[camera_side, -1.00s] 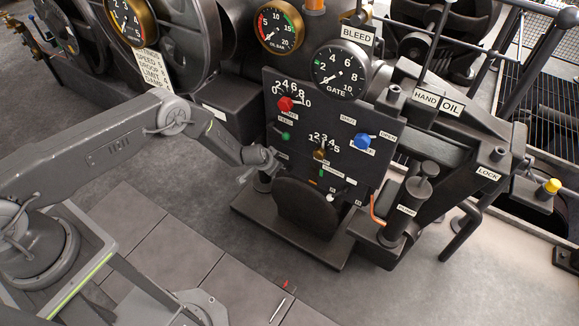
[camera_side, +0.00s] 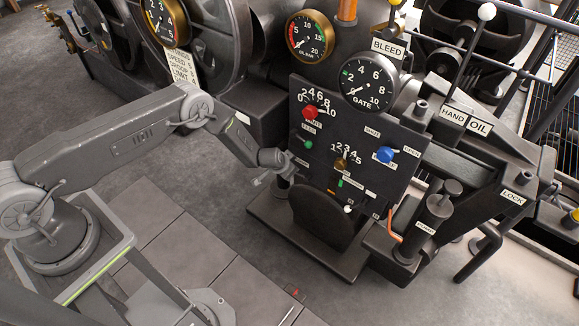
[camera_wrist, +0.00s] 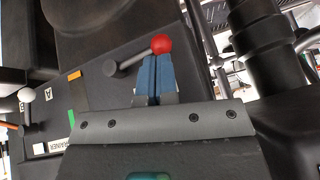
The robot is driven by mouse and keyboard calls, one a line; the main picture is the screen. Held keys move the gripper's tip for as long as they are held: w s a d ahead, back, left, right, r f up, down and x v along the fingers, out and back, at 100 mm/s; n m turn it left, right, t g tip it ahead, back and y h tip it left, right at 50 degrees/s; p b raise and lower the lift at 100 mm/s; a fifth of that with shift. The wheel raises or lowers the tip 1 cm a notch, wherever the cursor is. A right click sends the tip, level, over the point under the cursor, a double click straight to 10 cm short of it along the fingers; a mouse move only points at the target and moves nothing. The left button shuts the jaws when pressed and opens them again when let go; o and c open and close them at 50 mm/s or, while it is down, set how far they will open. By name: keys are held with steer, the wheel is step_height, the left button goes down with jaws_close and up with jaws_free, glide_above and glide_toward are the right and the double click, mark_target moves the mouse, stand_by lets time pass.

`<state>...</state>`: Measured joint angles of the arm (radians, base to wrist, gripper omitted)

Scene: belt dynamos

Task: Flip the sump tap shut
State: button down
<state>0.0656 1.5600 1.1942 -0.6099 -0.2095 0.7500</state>
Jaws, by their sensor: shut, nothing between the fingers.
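A small lever with a red ball (camera_wrist: 161,43) and a grey stem stands on the dark panel in the wrist view. No label for it is readable, so I cannot confirm it is the sump tap. My gripper (camera_wrist: 155,60) is shut and empty, its blue fingertips right beside the red ball and overlapping the stem's end. I cannot tell if they touch. In the side view my gripper (camera_side: 288,173) is at the lower left of the panel (camera_side: 322,167), and the red-ball lever is not discernible there. A white-ball lever (camera_wrist: 26,94) sits further left in the wrist view.
The panel also carries a red knob (camera_side: 310,112), a blue knob (camera_side: 385,154), a brass knob (camera_side: 341,164) and a green knob (camera_side: 307,144). Open floor (camera_side: 225,225) lies to the left.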

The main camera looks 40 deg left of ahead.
steer(key=d+v, duration=0.1)
steer(key=v, duration=1.1)
steer(key=shift+s+r, duration=0.2)
steer(key=shift+r, duration=0.05)
steer(key=shift+d, duration=0.1)
steer(key=s+r+h, duration=0.1)
steer(key=s+r, duration=0.2)
steer(key=r, duration=1.1)
steer(key=s+r+h, duration=0.1)
steer(key=s+r, duration=0.1)
steer(key=r, duration=1.3)
steer(key=s+a+r, duration=0.1)
steer(key=s+r, duration=0.3)
steer(key=s, duration=0.4)
steer(key=s+a+r+n, duration=0.1)
steer(key=s+r, duration=0.3)
steer(key=s, duration=0.5)
steer(key=s+a+r+n+g+y, duration=0.1)
steer(key=s+r, duration=0.3)
steer(key=s, duration=0.4)
steer(key=shift+s, duration=0.4)
steer(key=shift+r, duration=0.1)
